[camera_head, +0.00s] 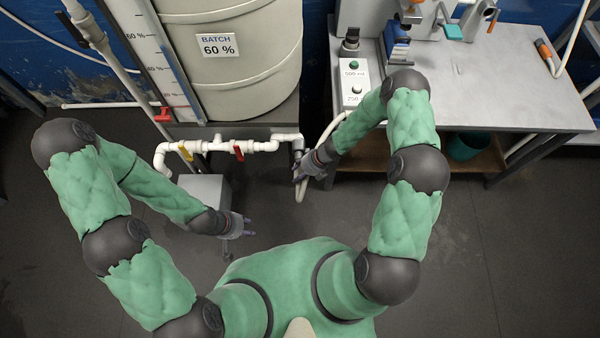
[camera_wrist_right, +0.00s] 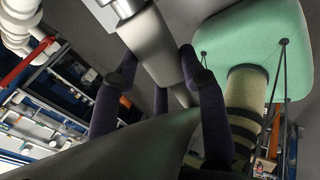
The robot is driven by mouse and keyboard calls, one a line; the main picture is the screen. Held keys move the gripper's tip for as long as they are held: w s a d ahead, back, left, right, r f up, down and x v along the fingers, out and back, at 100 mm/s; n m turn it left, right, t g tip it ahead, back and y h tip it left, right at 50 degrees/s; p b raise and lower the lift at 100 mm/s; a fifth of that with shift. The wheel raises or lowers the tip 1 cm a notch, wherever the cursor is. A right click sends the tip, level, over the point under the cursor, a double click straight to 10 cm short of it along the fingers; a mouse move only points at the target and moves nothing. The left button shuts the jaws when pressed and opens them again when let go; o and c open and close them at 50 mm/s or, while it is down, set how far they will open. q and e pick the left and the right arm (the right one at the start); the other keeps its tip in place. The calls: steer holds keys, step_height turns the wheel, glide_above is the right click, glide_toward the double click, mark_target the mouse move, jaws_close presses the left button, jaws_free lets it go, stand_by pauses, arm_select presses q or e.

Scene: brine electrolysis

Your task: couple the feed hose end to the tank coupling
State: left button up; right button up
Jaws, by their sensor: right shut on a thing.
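The tank coupling (camera_head: 298,144) is a grey fitting at the right end of the white pipe run below the tank. My right gripper (camera_head: 299,174) is just below it, shut on the feed hose end. I cannot tell whether the end is seated in the coupling. My left gripper (camera_head: 247,227) is open and empty, apart from the pipework.
The large beige tank (camera_head: 245,70) reads "BATCH 60 %". The pipe run carries yellow (camera_head: 185,151) and red (camera_head: 238,151) valve handles. A grey box (camera_head: 205,188) stands behind my left gripper. A workbench (camera_head: 500,95) is at the right. The floor in front is clear.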

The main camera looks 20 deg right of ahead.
steer(key=shift+w+d+p, duration=0.15)
steer(key=shift+w+p, duration=0.45)
steer(key=shift+p, duration=0.1)
steer(key=shift+w+d+p, duration=0.15)
steer(key=shift+w+p, duration=0.4)
steer(key=shift+p, duration=0.1)
stand_by(1.3)
stand_by(0.6)
steer(key=shift+w+d, duration=0.2)
steer(key=shift+w, duration=0.4)
stand_by(0.6)
stand_by(0.4)
steer(key=o, duration=1.3)
